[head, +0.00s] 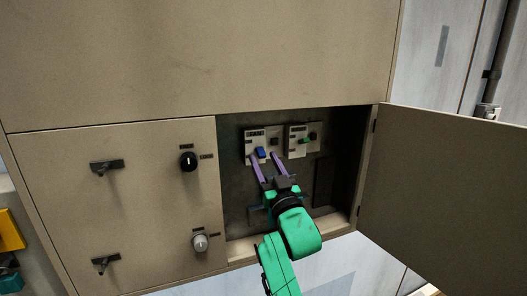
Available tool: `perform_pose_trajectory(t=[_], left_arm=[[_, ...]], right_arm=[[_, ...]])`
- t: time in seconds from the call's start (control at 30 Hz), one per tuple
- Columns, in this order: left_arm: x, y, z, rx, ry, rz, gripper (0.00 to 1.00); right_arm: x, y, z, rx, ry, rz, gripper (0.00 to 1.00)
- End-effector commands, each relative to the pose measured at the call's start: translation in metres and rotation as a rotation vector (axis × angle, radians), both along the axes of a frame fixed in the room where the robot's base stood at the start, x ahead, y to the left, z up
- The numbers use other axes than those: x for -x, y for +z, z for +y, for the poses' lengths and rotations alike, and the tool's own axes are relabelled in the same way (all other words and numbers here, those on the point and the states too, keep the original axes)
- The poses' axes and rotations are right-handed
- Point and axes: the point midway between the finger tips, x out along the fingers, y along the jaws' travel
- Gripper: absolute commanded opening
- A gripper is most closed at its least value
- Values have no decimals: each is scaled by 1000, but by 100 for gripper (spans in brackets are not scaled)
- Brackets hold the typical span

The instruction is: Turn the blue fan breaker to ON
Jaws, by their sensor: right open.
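The blue fan breaker (261,152) is a small blue lever on a pale plate inside the open cabinet compartment. My right gripper (264,158) reaches into the compartment from below. Its two purple fingers are spread apart and point up at the breaker plate. The left fingertip is near the plate's lower left, and the right fingertip is just right of the blue lever. I cannot tell whether a finger touches the lever. My left gripper is out of view.
A second plate with a green lever (309,138) sits just right of the blue one. The open cabinet door (445,190) stands to the right. The closed panel at left carries a black knob (188,161), a grey knob (200,243) and two handles (107,167).

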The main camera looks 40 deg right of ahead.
Motion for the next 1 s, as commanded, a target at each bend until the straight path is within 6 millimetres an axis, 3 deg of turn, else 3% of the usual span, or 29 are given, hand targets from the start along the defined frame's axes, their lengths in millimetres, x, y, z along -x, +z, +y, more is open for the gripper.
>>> perform_pose_trajectory(t=[0.33,0.4,0.5,1.0], left_arm=[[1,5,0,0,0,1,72],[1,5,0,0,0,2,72],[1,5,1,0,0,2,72],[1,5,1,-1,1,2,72]], right_arm=[[-10,3,-3,0,0,-1,57],[-10,3,-3,0,0,-1,31],[-10,3,-3,0,0,-1,0],[-8,7,-2,-25,0,78,0]])
